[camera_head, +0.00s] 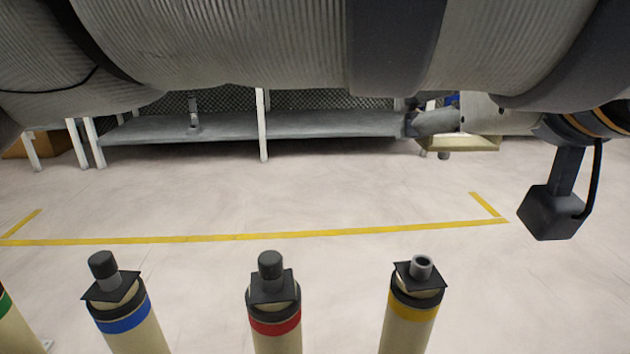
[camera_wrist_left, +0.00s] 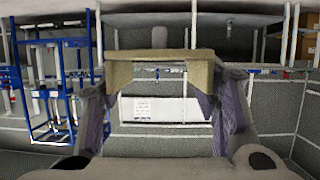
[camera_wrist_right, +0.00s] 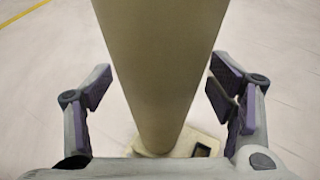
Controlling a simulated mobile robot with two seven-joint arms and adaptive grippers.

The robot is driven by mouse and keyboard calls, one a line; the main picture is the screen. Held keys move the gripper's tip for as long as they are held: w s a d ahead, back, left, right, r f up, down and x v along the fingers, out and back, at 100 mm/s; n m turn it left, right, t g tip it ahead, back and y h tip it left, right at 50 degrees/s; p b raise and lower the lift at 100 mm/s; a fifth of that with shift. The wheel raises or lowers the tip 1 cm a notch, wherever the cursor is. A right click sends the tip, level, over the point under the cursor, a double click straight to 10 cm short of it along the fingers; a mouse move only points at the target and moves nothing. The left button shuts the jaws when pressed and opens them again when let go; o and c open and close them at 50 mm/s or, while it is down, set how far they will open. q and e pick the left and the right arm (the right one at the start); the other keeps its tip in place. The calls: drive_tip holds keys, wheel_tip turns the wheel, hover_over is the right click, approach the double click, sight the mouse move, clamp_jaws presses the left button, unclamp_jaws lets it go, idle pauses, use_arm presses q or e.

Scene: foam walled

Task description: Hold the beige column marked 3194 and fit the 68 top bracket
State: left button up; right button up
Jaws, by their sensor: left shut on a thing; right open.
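My left gripper (camera_head: 432,122) is shut on a beige bracket (camera_head: 460,143), held in the air at upper right of the head view. In the left wrist view the bracket (camera_wrist_left: 160,70) spans between the purple finger pads; I read no number on it. My right gripper (camera_wrist_right: 160,95) is open, fingers either side of a beige column (camera_wrist_right: 160,60), with gaps at both pads. The column's foot plate (camera_wrist_right: 180,145) carries a small dark label, unreadable. Which head-view column this is, I cannot tell. The right gripper is outside the head view.
Columns with blue (camera_head: 124,317), red (camera_head: 275,322) and yellow (camera_head: 413,306) bands stand in front, dark plates on top. A green-banded one is cut off at left. Yellow floor tape (camera_head: 250,237) runs behind them. A grey shelf (camera_head: 330,125) stands farther back. Floor between is clear.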

clamp_jaws()
use_arm(q)
wheel_tip(320, 180, down, 7)
drive_tip(key=w+m+g+h, duration=0.2)
drive_tip(key=m+g+h, duration=0.2)
drive_tip(key=m+h, duration=0.4)
drive_tip(key=shift+d+f+m+h, duration=0.15)
drive_tip(key=shift+d+m+h, duration=0.2)
drive_tip(key=shift+h, duration=0.35)
drive_tip(key=m+g+h, duration=0.1)
drive_tip(key=s+m+g+h, duration=0.1)
drive_tip(key=m+g, duration=0.1)
drive_tip(key=m, duration=0.1)
drive_tip(key=shift+s+a+r+g+h, duration=0.2)
drive_tip(key=shift+s+r+g+h, duration=0.1)
drive_tip(key=shift+h, duration=0.1)
drive_tip(key=shift+c, duration=0.6)
drive_tip(key=shift+s+a+r+m+g, duration=0.3)
drive_tip(key=shift+r+m+g, duration=0.25)
drive_tip(key=shift+m+g, duration=0.15)
